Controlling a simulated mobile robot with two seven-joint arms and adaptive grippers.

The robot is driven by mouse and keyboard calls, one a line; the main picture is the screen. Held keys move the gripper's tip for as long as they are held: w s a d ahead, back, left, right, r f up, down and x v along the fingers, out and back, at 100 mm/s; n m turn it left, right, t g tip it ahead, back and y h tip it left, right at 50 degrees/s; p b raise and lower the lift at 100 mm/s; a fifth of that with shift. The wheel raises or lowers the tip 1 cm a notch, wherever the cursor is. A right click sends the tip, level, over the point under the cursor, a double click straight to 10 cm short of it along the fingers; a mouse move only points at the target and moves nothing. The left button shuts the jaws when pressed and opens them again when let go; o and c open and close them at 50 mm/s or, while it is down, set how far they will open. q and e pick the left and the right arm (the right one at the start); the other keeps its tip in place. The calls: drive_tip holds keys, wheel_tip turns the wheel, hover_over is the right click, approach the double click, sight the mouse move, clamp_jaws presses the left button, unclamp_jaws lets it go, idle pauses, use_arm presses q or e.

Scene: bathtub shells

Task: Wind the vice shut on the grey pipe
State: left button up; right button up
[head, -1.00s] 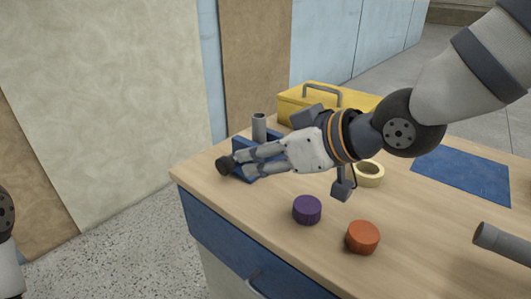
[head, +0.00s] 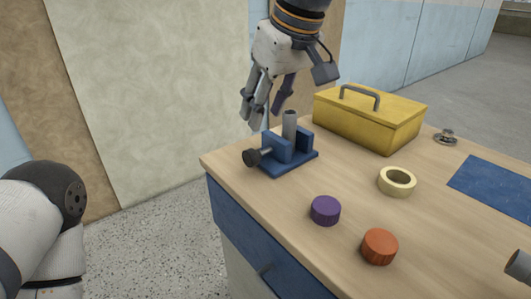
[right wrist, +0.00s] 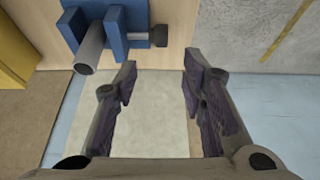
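In the right wrist view the vice (right wrist: 117,32), pipe (right wrist: 89,55) and knob (right wrist: 159,36) show at the top left. My right gripper (head: 264,118) is open and empty, above and behind the vice, fingers pointing down. It also shows in the wrist view (right wrist: 158,80). My left gripper is out of view; only its arm shows.
A yellow toolbox (head: 370,118) stands behind the vice to the right. A tape roll (head: 397,181), a purple cap (head: 325,210) and an orange cap (head: 379,246) lie to the right. A blue mat (head: 495,187) lies at the far right. The bench between vice and caps is clear.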

sight(251, 150)
drive_tip(key=b+x, duration=0.1)
drive_tip(key=x, duration=1)
drive_tip(key=shift+w+a+f, duration=0.15)
drive_tip(key=shift+a+f, duration=0.05)
drive_tip(key=shift+f, duration=0.15)
clamp_jaws()
